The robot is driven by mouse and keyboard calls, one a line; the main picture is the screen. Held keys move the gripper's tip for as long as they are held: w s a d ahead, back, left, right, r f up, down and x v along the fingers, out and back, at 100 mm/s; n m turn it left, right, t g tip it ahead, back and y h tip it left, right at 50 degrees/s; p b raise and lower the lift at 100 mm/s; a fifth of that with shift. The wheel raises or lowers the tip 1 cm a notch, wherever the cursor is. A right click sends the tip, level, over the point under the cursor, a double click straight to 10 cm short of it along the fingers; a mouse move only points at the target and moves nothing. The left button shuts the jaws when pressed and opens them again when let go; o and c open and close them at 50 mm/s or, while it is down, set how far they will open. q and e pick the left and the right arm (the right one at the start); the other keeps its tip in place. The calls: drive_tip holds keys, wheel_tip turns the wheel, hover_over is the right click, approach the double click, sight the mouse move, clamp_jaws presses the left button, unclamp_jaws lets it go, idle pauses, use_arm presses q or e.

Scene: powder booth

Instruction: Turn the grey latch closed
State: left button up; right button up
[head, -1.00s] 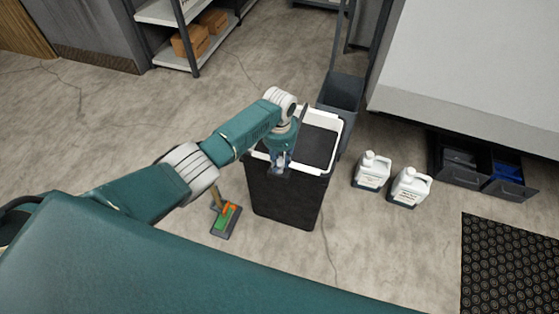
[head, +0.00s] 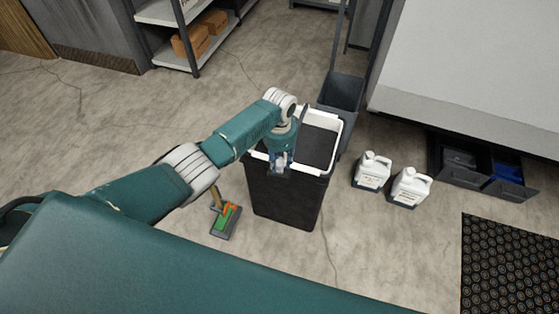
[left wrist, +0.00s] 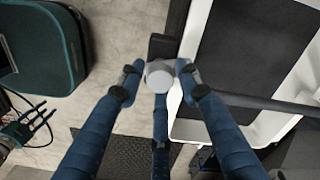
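The grey latch (left wrist: 160,74) shows in the left wrist view as a round light grey knob on a short dark mount. It is at the outer side of a black bin with a white rim (head: 338,140). My left gripper (left wrist: 160,70) has a blue fingertip against each side of the knob, and a third finger lies below it. In the head view my left gripper (head: 280,166) is at the bin's near upper edge and mostly hides the latch. My right gripper (left wrist: 35,122) shows at the lower left of the left wrist view, its blue fingers spread and empty.
Two white jugs (head: 374,170) (head: 408,187) stand right of the bin. A green and orange tool (head: 227,220) lies on the floor to its left. A grey bin (head: 342,92) stands behind. Open drawers (head: 465,176) and a black mat (head: 508,265) are at the right.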

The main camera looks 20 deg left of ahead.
sight(280, 163)
use_arm(q)
drive_tip(key=shift+r, duration=0.1)
wheel_tip(280, 163, up, 12)
idle(0.5)
drive_tip(key=shift+c, duration=0.6)
